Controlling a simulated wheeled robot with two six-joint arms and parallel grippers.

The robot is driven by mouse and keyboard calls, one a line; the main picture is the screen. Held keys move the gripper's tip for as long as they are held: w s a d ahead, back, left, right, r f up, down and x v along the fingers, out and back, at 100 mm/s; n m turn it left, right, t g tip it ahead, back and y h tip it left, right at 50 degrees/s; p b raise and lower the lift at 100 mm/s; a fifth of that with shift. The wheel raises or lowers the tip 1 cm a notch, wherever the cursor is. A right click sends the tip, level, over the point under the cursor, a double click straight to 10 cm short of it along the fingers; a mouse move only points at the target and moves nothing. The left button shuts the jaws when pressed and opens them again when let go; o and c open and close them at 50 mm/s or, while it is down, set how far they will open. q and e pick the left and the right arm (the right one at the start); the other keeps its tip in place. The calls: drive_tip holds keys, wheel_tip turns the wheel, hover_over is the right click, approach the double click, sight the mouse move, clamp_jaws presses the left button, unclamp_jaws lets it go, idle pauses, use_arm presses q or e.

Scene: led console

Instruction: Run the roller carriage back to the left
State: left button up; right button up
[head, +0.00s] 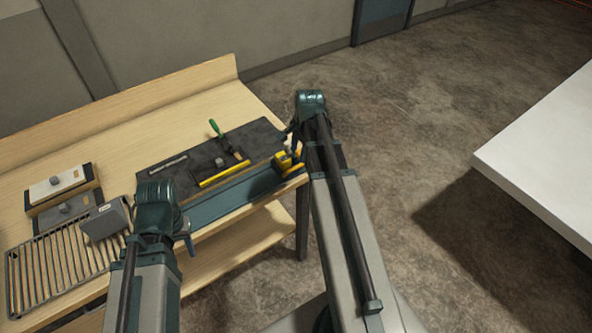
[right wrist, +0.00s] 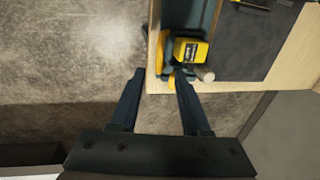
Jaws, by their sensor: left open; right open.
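The yellow roller carriage (head: 284,161) sits at the right end of a long blue-grey track (head: 232,196) along the bench's front edge. In the right wrist view the carriage (right wrist: 190,50) shows a dark label, with a pale round knob (right wrist: 206,75) beside it. My right gripper (right wrist: 159,73) is open, with its fingers apart at the bench's end. Its right-hand finger is close to the carriage's lower side; I cannot tell if they touch. My left gripper (head: 187,241) is near the track's left end, its fingers mostly hidden by the arm.
A dark mat (head: 180,155) behind the track holds a green-handled tool (head: 215,128), a yellow bar (head: 225,174) and a metal strip (head: 167,166). A slatted rack (head: 40,275) and boxes (head: 62,185) stand at the left. A white table (head: 545,150) is far right, with open floor between.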

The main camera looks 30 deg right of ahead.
sight(295, 167)
drive_tip(key=f+b, duration=0.2)
drive_tip(key=w+f+b, duration=0.1)
drive_tip(key=f+b, duration=0.1)
drive_tip(key=f, duration=0.1)
drive_tip(key=f+b, duration=0.2)
drive_tip(key=f, duration=0.1)
drive_tip(key=shift+w+b, duration=0.2)
drive_tip(key=shift+b, duration=0.2)
drive_tip(key=shift+r, duration=0.1)
drive_tip(key=shift+c, duration=0.2)
clamp_jaws()
drive_tip(key=shift+a, duration=0.1)
idle(0.6)
